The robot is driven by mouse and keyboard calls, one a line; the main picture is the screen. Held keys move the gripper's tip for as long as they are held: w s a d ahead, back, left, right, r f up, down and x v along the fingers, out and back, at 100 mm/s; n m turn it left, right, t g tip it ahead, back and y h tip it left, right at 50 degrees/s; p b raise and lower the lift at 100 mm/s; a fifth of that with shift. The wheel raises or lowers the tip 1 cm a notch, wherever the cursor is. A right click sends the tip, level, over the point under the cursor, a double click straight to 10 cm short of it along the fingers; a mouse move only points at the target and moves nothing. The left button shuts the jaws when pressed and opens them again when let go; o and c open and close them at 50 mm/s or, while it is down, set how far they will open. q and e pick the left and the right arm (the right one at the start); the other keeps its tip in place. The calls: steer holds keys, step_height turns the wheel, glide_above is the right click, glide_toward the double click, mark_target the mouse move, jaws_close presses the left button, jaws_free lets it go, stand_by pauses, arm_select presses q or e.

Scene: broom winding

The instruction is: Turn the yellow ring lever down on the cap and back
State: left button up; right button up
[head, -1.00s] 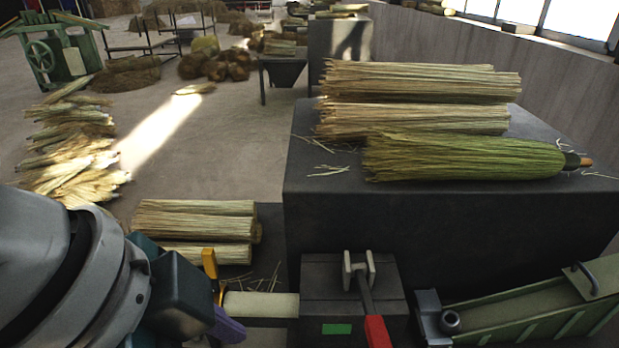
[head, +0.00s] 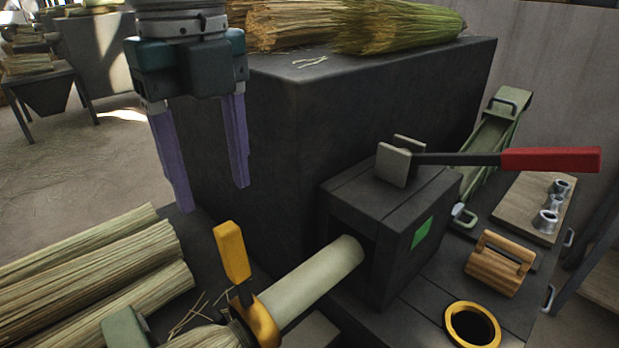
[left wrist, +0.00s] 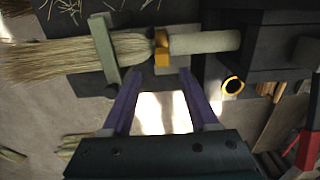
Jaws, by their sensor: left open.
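The yellow ring lever (head: 231,252) stands up from a yellow ring around the near end of the pale cylindrical cap (head: 310,280), whose far end enters a dark box. It also shows in the left wrist view (left wrist: 161,50), with the broom bristles (left wrist: 70,59) to its left. My left gripper (head: 211,198) hangs pointing down, above and to the left of the lever, its purple fingers apart and empty. In the left wrist view the fingers (left wrist: 163,80) are spread below the lever, not touching it. My right gripper does not show.
The dark box (head: 360,230) carries a lever with a red handle (head: 550,160). Straw bundles (head: 90,265) lie at the left. A tall dark block (head: 290,130) stands behind the cap. A yellow-rimmed hole (head: 473,325) and a wooden roller piece (head: 500,264) are at the right.

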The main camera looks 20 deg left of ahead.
mark_target(228, 229)
arm_select(q)
steer(key=shift+f, duration=0.45)
step_height(228, 229, down, 9)
steer(key=shift+w+d+r, duration=0.1)
steer(key=shift+d, duration=0.05)
jaws_close()
steer(key=shift+r, duration=0.1)
stand_by(1.1)
